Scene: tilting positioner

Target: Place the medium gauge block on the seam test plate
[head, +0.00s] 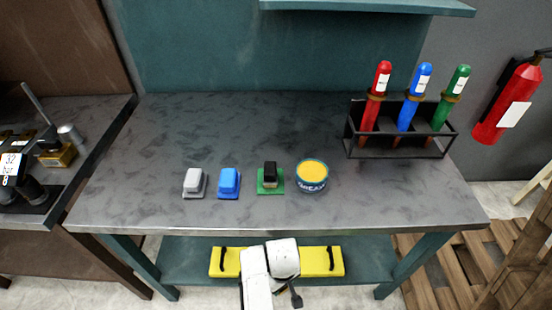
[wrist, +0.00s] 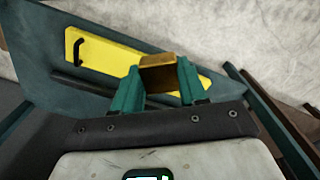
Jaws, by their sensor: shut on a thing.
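My gripper (wrist: 158,72) shows in the wrist view with two green fingers. They are shut on a small brass-brown block (wrist: 158,61), one finger on each side. I take it for a gauge block; its size class cannot be told from this view. In the head view my white arm is at the bottom centre, in front of the bench, and the held block is not clearly visible. I cannot identify the seam test plate for certain in either view.
A rack (head: 400,148) holds red, blue and green tubes. A yellow case (head: 318,262) lies below.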

